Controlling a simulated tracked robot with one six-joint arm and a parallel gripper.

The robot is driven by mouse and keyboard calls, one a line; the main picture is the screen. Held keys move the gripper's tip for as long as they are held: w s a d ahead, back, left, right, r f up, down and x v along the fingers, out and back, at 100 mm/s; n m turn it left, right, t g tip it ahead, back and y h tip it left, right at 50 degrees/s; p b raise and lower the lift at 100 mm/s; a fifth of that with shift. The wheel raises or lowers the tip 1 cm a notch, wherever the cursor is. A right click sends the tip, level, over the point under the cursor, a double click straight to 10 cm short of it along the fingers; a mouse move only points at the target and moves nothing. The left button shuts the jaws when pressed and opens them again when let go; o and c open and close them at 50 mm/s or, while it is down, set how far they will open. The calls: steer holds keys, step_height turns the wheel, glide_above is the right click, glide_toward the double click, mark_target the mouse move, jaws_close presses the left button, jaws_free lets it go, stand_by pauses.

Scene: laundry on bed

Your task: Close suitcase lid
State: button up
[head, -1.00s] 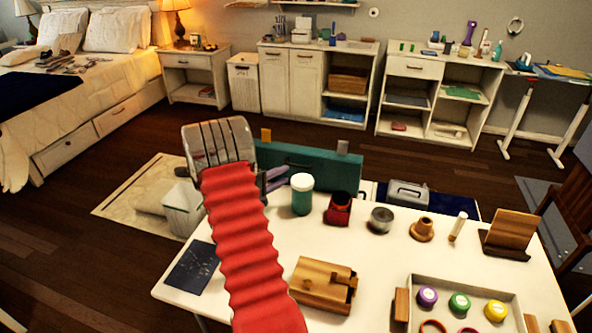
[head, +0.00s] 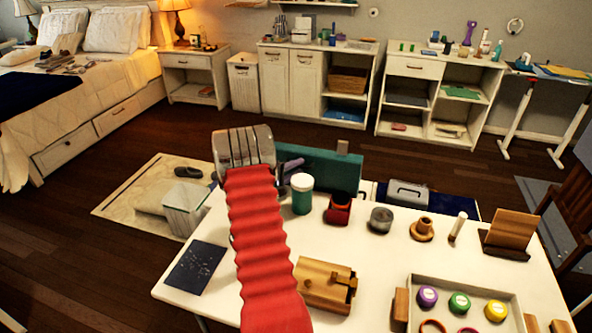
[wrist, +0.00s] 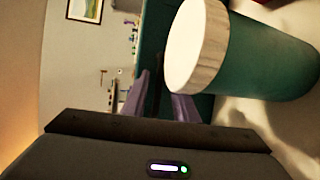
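The teal suitcase lid (head: 335,170) stands upright behind the far edge of the white table, with a pale tab on its top edge. Its left part is hidden by my arm, and the suitcase body cannot be made out. My gripper (head: 295,168) is in front of the lid, left of a teal jar with a white cap (head: 302,196). In the wrist view, the purple fingers of my gripper (wrist: 161,88) are apart, with a dark strip showing between them. The teal lid (wrist: 150,40) shows behind them; I cannot tell whether they touch it.
The jar also fills the right of the wrist view (wrist: 270,55), close to my fingers. A red holder (head: 339,210), a grey tin (head: 381,219) and a wooden box (head: 324,285) stand on the table (head: 390,265). A dark blue sheet (head: 196,267) lies at its left.

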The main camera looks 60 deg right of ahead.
jaws_close()
stand_by(0.3)
stand_by(0.4)
steer(key=shift+w+d+r, duration=0.2)
steer(key=shift+d, duration=0.3)
stand_by(0.6)
